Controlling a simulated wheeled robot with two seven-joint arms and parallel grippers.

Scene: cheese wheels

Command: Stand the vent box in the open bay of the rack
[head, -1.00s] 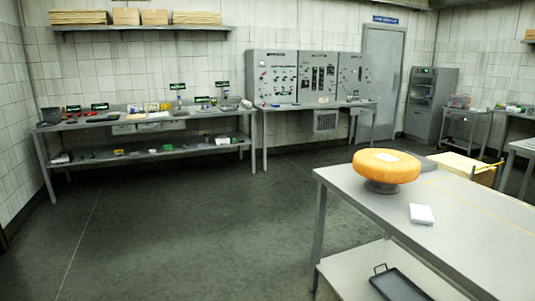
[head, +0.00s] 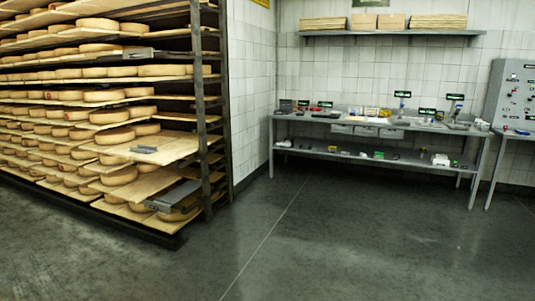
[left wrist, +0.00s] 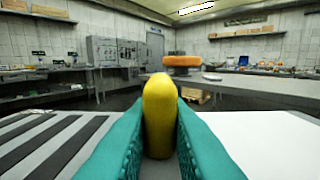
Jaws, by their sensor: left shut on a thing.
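In the left wrist view, the teal fingers of my left gripper (left wrist: 158,112) are shut on an upright yellow grip (left wrist: 158,95). Beyond and below the fingers spreads a pale box top with dark slots on its left side, which looks like the vent box (left wrist: 85,128). The rack (head: 211,110) fills the left of the head view, with cheese wheels on wooden boards. Its near end has a board (head: 168,147) sticking out, with a grey flat piece on it. I cannot tell for sure which bay is open. My right gripper is out of view.
A workbench (head: 375,122) with small items stands along the back wall, under a wall shelf (head: 390,33). The floor (head: 330,235) between rack and bench is clear. In the left wrist view, an orange cheese wheel (left wrist: 182,61) sits on a table behind.

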